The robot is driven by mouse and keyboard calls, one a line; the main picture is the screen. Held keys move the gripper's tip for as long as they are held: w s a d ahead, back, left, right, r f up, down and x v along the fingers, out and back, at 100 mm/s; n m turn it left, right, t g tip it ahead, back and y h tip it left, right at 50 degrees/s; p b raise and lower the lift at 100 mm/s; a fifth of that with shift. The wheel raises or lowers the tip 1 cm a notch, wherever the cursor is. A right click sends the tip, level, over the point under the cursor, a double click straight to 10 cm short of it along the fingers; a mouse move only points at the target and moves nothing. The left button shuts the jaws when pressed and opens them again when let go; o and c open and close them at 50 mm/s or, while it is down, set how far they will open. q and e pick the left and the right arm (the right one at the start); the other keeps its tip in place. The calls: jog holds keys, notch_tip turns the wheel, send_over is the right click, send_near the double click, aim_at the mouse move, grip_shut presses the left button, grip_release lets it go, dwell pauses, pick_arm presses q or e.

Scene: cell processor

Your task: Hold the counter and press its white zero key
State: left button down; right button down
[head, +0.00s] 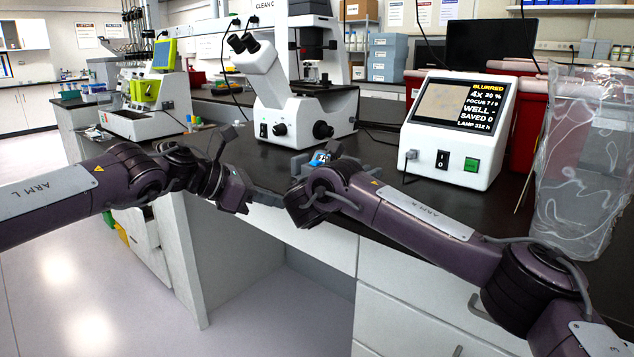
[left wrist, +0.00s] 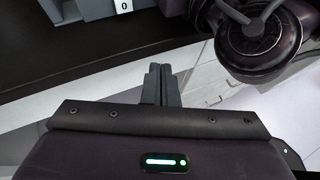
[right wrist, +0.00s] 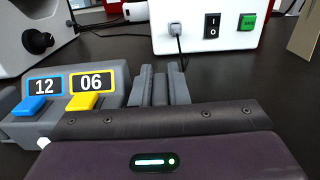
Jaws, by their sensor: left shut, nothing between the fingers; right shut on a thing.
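The counter (right wrist: 60,97) is a grey box on the bench, showing 12 above a blue key and 06 above a yellow key in the right wrist view. My right gripper (right wrist: 160,75) is shut on a narrow grey part at the counter's side. In the head view the counter (head: 321,158) is partly hidden by my right arm. Its white zero key area, marked 0 (left wrist: 123,5), shows at the top edge of the left wrist view. My left gripper (left wrist: 160,72) is shut and empty, apart from the counter at the bench's front edge.
A white screen unit (head: 455,130) stands behind to the right, and a microscope (head: 300,120) behind to the left. A clear bag (head: 585,165) stands at the far right. My right wrist is close beside my left fingers.

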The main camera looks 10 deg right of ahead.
pick_arm(q)
jog(key=shift+a+r, duration=0.1)
jog(key=shift+a, duration=0.05)
jog(key=shift+w+d, duration=1.45)
jog(key=shift+d, duration=0.25)
jog(key=shift+w+d, duration=1.4)
jog(key=shift+d, duration=0.3)
jog(key=shift+w+d, duration=0.25)
jog(key=shift+d, duration=0.1)
jog(key=shift+s+a, duration=0.25)
jog(key=shift+a, duration=0.1)
dwell(0.4)
